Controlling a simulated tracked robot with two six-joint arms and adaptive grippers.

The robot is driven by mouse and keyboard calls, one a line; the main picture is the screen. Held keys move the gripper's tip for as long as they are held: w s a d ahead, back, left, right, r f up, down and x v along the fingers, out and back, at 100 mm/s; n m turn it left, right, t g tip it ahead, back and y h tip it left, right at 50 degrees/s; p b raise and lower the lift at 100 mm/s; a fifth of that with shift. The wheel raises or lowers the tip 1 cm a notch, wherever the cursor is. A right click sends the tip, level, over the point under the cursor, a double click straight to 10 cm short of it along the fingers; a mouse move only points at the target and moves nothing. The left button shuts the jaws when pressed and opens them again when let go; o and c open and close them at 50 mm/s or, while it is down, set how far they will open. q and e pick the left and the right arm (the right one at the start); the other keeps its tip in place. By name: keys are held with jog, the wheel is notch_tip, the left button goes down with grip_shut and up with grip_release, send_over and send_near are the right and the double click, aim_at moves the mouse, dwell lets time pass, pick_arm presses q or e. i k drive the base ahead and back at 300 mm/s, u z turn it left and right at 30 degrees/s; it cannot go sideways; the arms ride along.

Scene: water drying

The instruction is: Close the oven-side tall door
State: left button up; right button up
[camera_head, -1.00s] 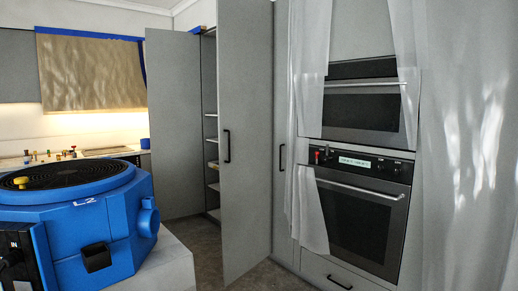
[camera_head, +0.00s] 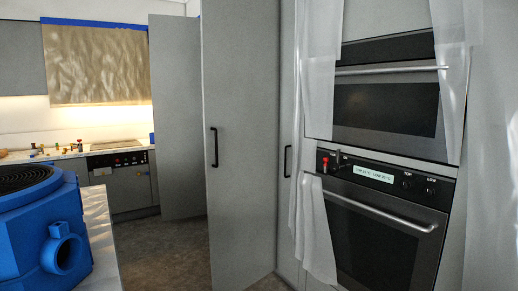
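The oven-side tall door (camera_head: 240,150) is a grey panel standing open in the middle of the head view, with a black vertical handle (camera_head: 214,147) near its left edge. A second tall grey door (camera_head: 178,115) stands open behind it, to its left. The cupboard's inside is hidden behind the nearer door. The oven (camera_head: 385,235) is to the right of the door, with another built-in appliance (camera_head: 388,100) above it. Neither of my grippers shows in the view.
A blue machine (camera_head: 40,235) stands on a pale block at the lower left. Translucent sheets (camera_head: 318,150) hang beside the ovens. A counter (camera_head: 70,154) with small items runs along the back left. Floor (camera_head: 160,250) shows between the block and the door.

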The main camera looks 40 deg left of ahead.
aim_at(241, 49)
jog(key=z, duration=0.25)
jog(key=i, duration=0.75)
jog(key=u, duration=2.25)
jog(key=i, duration=2.05)
jog(key=z, duration=0.65)
